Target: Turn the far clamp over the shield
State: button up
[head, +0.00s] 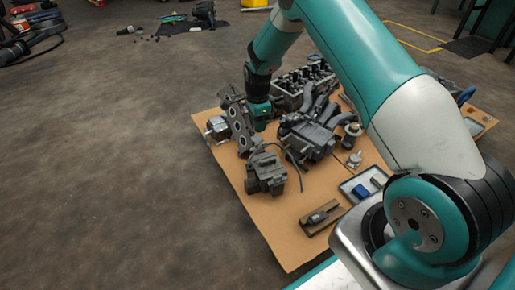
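My arm reaches over the cardboard sheet (238,190) from the right. Its wrist points down among the engine parts. My gripper (260,125) is at the low end of the wrist, just right of a grey flanged part with round ports (239,123). Its fingers are too small and hidden to show whether they are open or shut, or touch anything. I cannot pick out the far clamp or the shield for certain among the grey parts.
A dark part with curved pipes (312,132) lies right of my gripper, with a cylinder-head-like block (296,88) behind. A grey housing (266,172) stands in front. A tray with a blue item (361,187) and a wooden block (322,217) lie nearer.

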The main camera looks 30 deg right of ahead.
aim_at(259, 145)
notch_tip(259, 145, down, 9)
jog(key=b, duration=0.4)
jog(key=shift+f, duration=0.15)
grip_shut()
